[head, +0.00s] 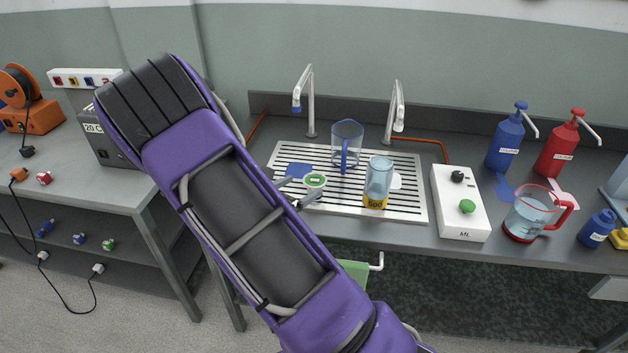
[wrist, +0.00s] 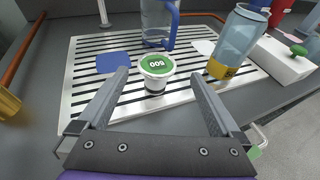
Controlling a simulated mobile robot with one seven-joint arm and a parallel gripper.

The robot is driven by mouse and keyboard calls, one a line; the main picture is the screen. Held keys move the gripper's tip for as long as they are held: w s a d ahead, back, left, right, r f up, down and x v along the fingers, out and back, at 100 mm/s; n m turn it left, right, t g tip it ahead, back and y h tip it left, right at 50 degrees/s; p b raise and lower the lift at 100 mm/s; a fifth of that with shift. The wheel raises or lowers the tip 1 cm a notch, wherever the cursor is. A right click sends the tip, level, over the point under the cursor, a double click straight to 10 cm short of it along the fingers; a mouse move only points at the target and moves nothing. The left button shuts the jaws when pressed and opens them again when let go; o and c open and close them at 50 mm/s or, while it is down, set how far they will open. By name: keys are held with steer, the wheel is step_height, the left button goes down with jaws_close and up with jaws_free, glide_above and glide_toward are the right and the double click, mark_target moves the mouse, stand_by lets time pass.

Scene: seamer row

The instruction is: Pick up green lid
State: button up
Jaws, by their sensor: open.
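The green lid (wrist: 157,63) has a white rim and the mark "500" on top. It sits on a small container (wrist: 155,84) whose lower part looks dark, on the slotted drain board (wrist: 82,62). In the head view the lid (head: 315,180) shows near the middle of the board. My gripper (wrist: 158,78) is open and empty, one finger on each side of the lid's line, with the lid just beyond and between the fingertips. In the head view my gripper (head: 299,190) is partly hidden by my arm.
A clear jug with a blue handle (head: 346,145) stands behind the lid. A clear cylinder with a yellow "500" band (head: 377,185) stands close on the right. A blue flat piece (head: 298,170) lies at left. A white box with knobs (head: 460,203) is further right.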

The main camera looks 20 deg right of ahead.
mark_target(315, 179)
steer(key=x, duration=0.3)
steer(key=shift+w, duration=0.1)
steer(key=shift+f+x, duration=0.2)
steer(key=shift+x, duration=1.15)
steer(key=shift+f+x, duration=0.15)
steer(key=shift+x, duration=1.25)
steer(key=shift+a, duration=0.25)
steer(key=c, duration=1.1)
steer(key=shift+r, duration=0.1)
